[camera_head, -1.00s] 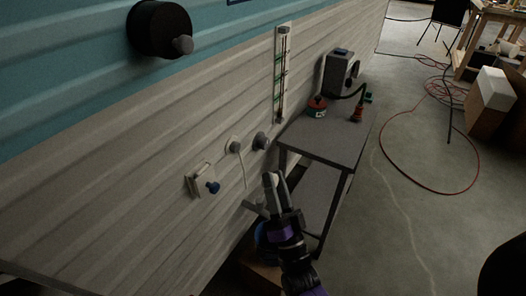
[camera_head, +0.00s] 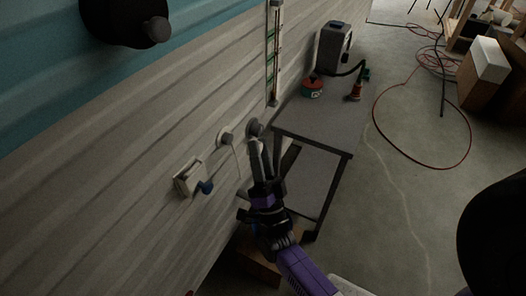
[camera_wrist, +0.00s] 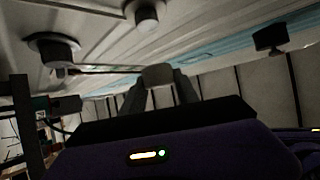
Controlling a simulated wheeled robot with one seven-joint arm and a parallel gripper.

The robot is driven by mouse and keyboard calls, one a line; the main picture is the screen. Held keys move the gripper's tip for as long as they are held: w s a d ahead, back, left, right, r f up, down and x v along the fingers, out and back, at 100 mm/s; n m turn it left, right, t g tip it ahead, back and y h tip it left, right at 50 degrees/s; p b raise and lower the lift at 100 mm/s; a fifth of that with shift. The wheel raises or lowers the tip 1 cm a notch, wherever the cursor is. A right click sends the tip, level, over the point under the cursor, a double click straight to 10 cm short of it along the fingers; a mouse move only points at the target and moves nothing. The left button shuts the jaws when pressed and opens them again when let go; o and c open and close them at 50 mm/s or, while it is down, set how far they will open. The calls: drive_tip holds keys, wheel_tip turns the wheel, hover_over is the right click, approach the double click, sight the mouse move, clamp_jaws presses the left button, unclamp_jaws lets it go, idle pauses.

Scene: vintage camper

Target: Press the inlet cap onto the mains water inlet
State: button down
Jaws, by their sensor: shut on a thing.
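My gripper (camera_head: 256,150) is shut, its fingertips near the rightmost grey round fitting (camera_head: 254,127) on the camper wall. In the wrist view my gripper (camera_wrist: 159,84) holds a small pale grey piece, the inlet cap (camera_wrist: 158,73), between its fingers. Left of the fingers in the head view are a round fitting with a thin cord (camera_head: 224,138) and a pale box with a blue fitting (camera_head: 187,179). None is labelled, so I cannot tell which is the mains water inlet. A grey round fitting (camera_wrist: 145,15) and a darker one (camera_wrist: 52,50) show in the wrist view.
A dark side table (camera_head: 322,137) stands right of my gripper, bearing a grey machine (camera_head: 334,47), a red-and-green tin (camera_head: 312,88) and a red-based tool (camera_head: 356,91). A gauge strip (camera_head: 273,60) runs up the wall. A red hose (camera_head: 470,150) loops on the floor.

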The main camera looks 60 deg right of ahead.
drive_tip(key=shift+w+a+b, duration=0.1)
drive_tip(key=shift+w+b, duration=0.25)
drive_tip(key=shift+w, duration=1.9)
drive_tip(key=shift+f+b, duration=0.1)
drive_tip(key=shift+b, duration=0.6)
idle(0.5)
drive_tip(key=shift+w+b, duration=0.3)
drive_tip(key=shift+w, duration=0.25)
idle(0.4)
drive_tip(key=c, duration=0.8)
unclamp_jaws()
drive_tip(key=shift+c, duration=0.2)
drive_tip(key=shift+a, duration=0.1)
drive_tip(key=b+v, duration=0.1)
drive_tip(key=v, duration=0.6)
drive_tip(key=shift+s+a+f, duration=0.15)
drive_tip(key=shift+s+f, duration=0.1)
drive_tip(key=shift+f, duration=0.05)
